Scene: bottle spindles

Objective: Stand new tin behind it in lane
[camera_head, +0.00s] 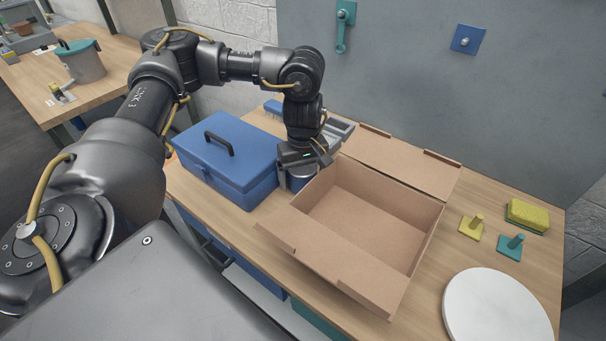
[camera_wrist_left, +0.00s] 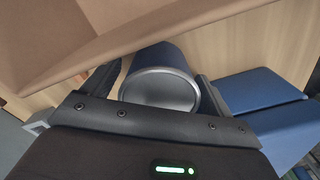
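A dark blue tin with a silver top (camera_head: 303,172) stands between the blue toolbox and the cardboard box. In the left wrist view the tin (camera_wrist_left: 163,88) is upright between the two dark fingers, its round top facing the camera. My left gripper (camera_head: 300,178) points down over it. A thin strip of table shows between the left-hand finger and the tin, so the fingers look open around it. The tin's base is hidden in the head view. A grey tray or rack (camera_head: 341,131) lies behind the gripper, partly hidden; I cannot make out a tin in it. My right gripper is not in view.
The blue toolbox (camera_head: 228,160) is close on the left. The open cardboard box (camera_head: 365,222), empty, is close on the right with its flaps out. A white disc (camera_head: 495,306), two small pegs on bases and a yellow sponge (camera_head: 527,215) lie further right.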

